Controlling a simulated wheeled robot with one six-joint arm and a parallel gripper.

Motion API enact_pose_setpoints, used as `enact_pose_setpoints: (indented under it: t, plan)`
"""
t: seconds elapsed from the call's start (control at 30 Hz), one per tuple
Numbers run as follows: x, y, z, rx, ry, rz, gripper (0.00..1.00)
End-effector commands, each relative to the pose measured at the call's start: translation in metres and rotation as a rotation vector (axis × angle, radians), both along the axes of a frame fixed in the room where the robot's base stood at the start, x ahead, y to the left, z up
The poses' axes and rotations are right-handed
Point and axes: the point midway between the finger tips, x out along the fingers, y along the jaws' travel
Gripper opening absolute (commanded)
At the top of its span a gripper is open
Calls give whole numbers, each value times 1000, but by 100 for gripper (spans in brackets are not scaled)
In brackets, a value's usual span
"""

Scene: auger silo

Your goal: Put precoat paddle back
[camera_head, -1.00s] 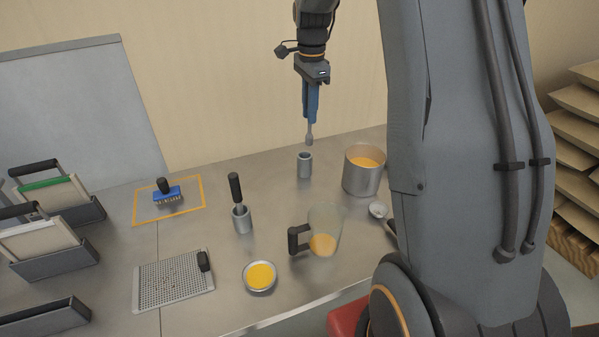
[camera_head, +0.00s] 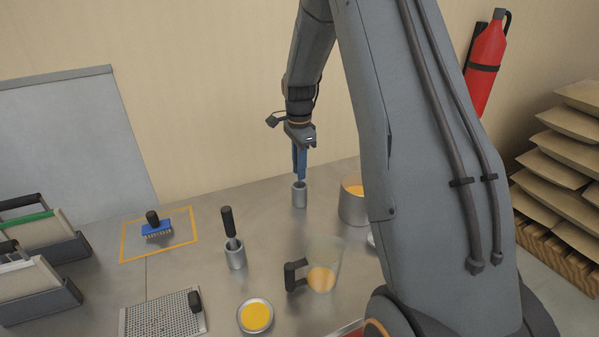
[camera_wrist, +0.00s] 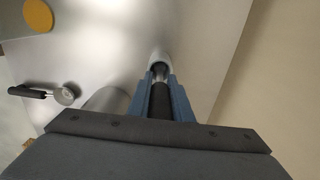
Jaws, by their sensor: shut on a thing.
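The precoat paddle shows in the wrist view as a dark handle (camera_wrist: 160,101) between the blue fingers of my gripper (camera_wrist: 160,85). My gripper is shut on that handle. In the head view my gripper (camera_head: 300,176) is right above a small grey cylindrical holder (camera_head: 300,197) at the back of the steel table. The paddle's lower end is inside the holder's mouth, and the holder hides it. The holder (camera_wrist: 160,58) also shows beyond the fingertips in the wrist view. I cannot tell whether the paddle touches the bottom.
A metal pot (camera_head: 352,208) of yellow liquid stands close right of the holder. A clear jug (camera_head: 322,272), another holder (camera_head: 235,256) with a black-handled tool, and a yellow-filled dish (camera_head: 255,316) stand nearer. A blue brush (camera_head: 156,229) lies left inside an orange outline.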

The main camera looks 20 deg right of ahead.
Motion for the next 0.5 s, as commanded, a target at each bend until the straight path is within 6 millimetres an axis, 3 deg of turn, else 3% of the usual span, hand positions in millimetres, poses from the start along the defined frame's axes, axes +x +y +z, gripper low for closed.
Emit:
enact_pose_setpoints:
  t: [0.17,0.5]
  plan:
    - [-1,0,-21,0,2,0,0]
    - [0,0,-25,0,0,0,0]
